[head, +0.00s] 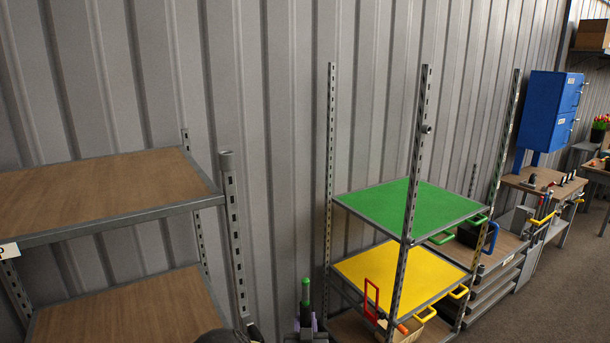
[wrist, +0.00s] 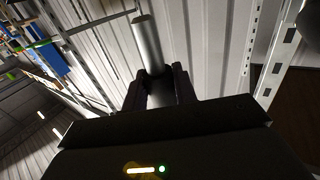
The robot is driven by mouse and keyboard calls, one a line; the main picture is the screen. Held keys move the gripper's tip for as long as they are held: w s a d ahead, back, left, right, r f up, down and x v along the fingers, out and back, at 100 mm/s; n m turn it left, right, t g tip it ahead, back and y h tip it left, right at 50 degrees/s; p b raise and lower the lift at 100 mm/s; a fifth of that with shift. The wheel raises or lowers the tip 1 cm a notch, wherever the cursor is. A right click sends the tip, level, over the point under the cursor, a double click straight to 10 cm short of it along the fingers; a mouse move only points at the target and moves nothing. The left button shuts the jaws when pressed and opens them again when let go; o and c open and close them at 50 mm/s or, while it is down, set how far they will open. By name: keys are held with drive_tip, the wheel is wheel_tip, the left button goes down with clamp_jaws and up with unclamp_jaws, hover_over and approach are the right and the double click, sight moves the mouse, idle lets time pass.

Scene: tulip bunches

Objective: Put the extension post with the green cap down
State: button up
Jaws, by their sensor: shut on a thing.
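The extension post with the green cap (head: 305,292) shows at the bottom centre of the head view, upright, its green top clear of everything around it. My gripper (head: 305,325) shows dark just below the green part, at the picture's bottom edge. In the wrist view my gripper (wrist: 158,82) is shut on the post, whose grey round shaft (wrist: 147,42) stands out between the two dark fingers. The green cap does not show in the wrist view, and the post's lower end is hidden in the head view.
A rack with brown shelves (head: 105,188) stands at left; its near upright (head: 234,225) has a round grey top. Right of my gripper stands a rack with a green shelf (head: 408,205) and a yellow shelf (head: 400,272). A blue cabinet (head: 550,110) is farther right. Corrugated wall lies behind.

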drive_tip(key=s+d+f+b, duration=0.2)
drive_tip(key=s+d+f, duration=0.3)
drive_tip(key=d+f, duration=0.2)
drive_tip(key=s+d+f+b, duration=0.2)
drive_tip(key=s+d+f, duration=0.3)
drive_tip(key=d+f, duration=0.3)
drive_tip(key=shift+f+b, duration=0.35)
drive_tip(key=shift+f, duration=0.4)
drive_tip(key=shift+s, duration=0.15)
drive_tip(key=shift+f, duration=0.1)
drive_tip(key=s+f, duration=0.4)
drive_tip(key=f, duration=0.1)
drive_tip(key=shift+f, duration=0.15)
drive_tip(key=shift+d, duration=0.15)
